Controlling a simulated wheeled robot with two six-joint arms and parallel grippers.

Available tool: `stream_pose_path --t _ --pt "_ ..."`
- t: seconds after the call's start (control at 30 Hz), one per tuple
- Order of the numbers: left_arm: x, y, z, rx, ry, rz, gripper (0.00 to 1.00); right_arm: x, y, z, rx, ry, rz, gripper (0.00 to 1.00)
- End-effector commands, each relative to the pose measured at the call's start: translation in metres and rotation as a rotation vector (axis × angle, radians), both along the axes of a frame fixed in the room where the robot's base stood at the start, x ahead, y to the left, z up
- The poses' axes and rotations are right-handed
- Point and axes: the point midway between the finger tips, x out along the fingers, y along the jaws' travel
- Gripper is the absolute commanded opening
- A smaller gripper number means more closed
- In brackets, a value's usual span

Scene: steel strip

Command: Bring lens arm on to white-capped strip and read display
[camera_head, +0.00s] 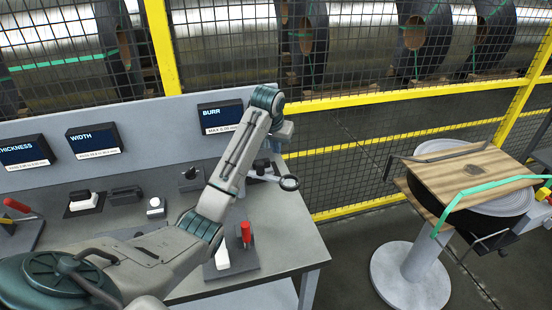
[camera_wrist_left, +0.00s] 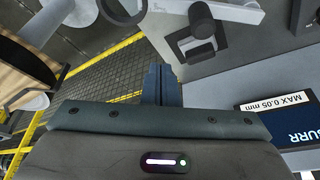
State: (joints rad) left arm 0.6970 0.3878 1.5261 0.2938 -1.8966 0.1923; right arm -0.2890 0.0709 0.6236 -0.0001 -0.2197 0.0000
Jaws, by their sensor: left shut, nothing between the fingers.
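My left gripper (camera_head: 282,132) is above and behind the lens, near the burr display (camera_head: 221,115). Its fingers (camera_wrist_left: 161,72) are shut, empty and apart from the lens arm. The display reads "BURR" above a "MAX 0.05 mm" label; I see no measured value. A white-capped piece (camera_head: 222,259) is beside a red-handled clamp, partly hidden by my arm. My right gripper is out of view.
Width (camera_head: 95,140) and thickness (camera_head: 25,152) displays stand to the left, with another white block (camera_head: 83,202) in front. A yellow-framed mesh fence (camera_head: 420,92) runs behind. A round stand with a wooden board (camera_head: 475,180) is at right; open floor lies between.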

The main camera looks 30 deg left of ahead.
Motion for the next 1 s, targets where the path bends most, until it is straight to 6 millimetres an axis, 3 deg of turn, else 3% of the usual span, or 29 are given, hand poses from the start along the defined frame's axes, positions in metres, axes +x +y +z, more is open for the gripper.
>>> stream_pose_path --t 0.17,0.43,0.57,0.83,1.0 --pt "0.001 0.001 0.001 -0.002 0.001 0.002 0.0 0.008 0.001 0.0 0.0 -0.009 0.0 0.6" --pt "0.001 0.0 0.001 -0.001 0.001 0.001 0.0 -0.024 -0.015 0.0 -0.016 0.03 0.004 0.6" --pt "0.002 0.001 -0.004 -0.002 0.004 0.002 0.0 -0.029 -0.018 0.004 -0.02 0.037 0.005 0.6" --pt "0.016 0.004 -0.046 -0.003 0.006 0.002 0.0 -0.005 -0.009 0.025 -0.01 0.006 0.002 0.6" --pt "0.026 0.007 -0.075 -0.002 0.006 0.002 0.0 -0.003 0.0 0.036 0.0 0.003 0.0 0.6"
